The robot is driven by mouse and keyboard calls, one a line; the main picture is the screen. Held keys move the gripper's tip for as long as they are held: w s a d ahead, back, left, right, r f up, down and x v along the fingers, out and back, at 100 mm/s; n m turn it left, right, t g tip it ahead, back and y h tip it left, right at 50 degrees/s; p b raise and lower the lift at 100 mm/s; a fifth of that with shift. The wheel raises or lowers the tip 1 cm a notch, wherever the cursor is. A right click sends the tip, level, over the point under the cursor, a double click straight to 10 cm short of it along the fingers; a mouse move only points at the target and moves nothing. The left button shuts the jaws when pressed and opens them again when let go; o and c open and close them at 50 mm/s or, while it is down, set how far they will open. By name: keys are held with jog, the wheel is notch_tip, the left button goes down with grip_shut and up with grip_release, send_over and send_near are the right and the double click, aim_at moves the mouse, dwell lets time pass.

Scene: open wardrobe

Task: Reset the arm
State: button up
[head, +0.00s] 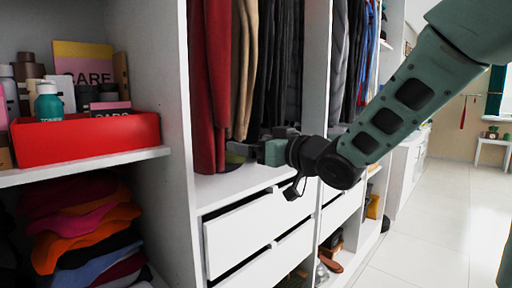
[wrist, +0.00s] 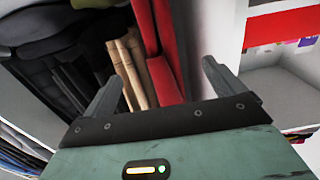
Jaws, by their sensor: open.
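My gripper (head: 250,152) is at the end of my green arm, in front of the wardrobe's middle section, just above the drawers. In the wrist view my gripper (wrist: 160,88) shows two fingers spread wide apart with nothing between them. Beyond the fingers hang red and tan garments (wrist: 135,70). In the head view the arm comes in from the upper right and bends at a dark wrist joint. The fingertips are small and partly hard to make out there.
White drawers (head: 262,222) stand slightly open below my gripper. Hanging clothes (head: 208,80) are behind it. A red box (head: 85,138) with bottles sits on the left shelf above folded clothes (head: 85,225). Clear floor (head: 430,225) lies to the right.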

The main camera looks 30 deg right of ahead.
dwell(0.3)
jog(key=s+a+f+n+g+h+p, duration=0.1)
jog(key=s+a+f+g+h+p, duration=0.2)
jog(key=s+a+f+g, duration=0.8)
jog(key=s+a+f+n+g+h, duration=0.1)
jog(key=s+a+f+g, duration=0.1)
jog(key=s, duration=0.7)
jog(key=s+a+f+n+g+h+p, duration=0.1)
jog(key=s+f+g, duration=0.3)
jog(key=s, duration=0.5)
jog(key=shift+a+f+n, duration=0.4)
jog(key=shift+a+n, duration=0.05)
jog(key=shift+n, duration=0.15)
